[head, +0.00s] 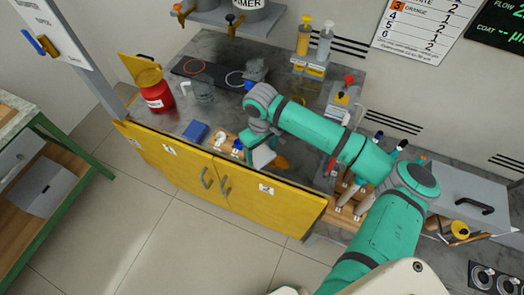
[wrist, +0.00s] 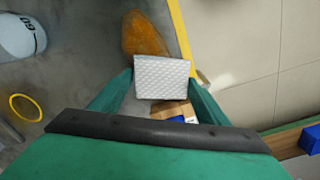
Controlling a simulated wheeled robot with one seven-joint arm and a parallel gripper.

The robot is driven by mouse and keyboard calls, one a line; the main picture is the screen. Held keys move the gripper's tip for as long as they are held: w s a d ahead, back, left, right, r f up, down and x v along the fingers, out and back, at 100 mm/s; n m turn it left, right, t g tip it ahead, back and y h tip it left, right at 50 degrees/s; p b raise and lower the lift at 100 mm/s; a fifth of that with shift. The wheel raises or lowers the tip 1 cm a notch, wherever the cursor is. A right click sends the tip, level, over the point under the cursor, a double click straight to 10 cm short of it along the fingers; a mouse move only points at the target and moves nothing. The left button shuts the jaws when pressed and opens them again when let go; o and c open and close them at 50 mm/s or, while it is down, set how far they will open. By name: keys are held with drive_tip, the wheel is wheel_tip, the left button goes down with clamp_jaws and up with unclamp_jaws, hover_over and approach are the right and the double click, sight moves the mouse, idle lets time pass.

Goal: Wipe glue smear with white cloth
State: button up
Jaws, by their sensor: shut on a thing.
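The white cloth (wrist: 163,78) is a small quilted pad, held between the two green fingers of my gripper (wrist: 160,88). In the head view, a pale part of the cloth (head: 262,157) shows under my gripper (head: 259,150), low over the front of the worktop. The glue smear (wrist: 146,34) is an orange-brown patch on the grey worktop, just beyond the cloth in the wrist view. In the head view the smear (head: 281,162) shows right of the gripper.
A blue block (head: 195,132) and a wooden holder with small items (head: 226,142) lie left of the gripper. A red can (head: 157,95) and a clear beaker (head: 203,91) stand farther left. The yellow cabinet front (head: 235,190) marks the worktop's near edge.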

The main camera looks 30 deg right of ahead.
sight(290, 168)
drive_tip(key=shift+s+d, duration=1.15)
drive_tip(key=shift+s, duration=0.25)
drive_tip(key=shift+s+d, duration=1.15)
drive_tip(key=shift+s, duration=0.2)
drive_tip(key=shift+s+d+f, duration=0.1)
drive_tip(key=shift+s+d, duration=1.15)
drive_tip(key=shift+s, duration=0.2)
drive_tip(key=shift+r, duration=3)
drive_tip(key=shift+c, duration=0.2)
drive_tip(key=shift+r, duration=0.15)
drive_tip(key=shift+r, duration=1.35)
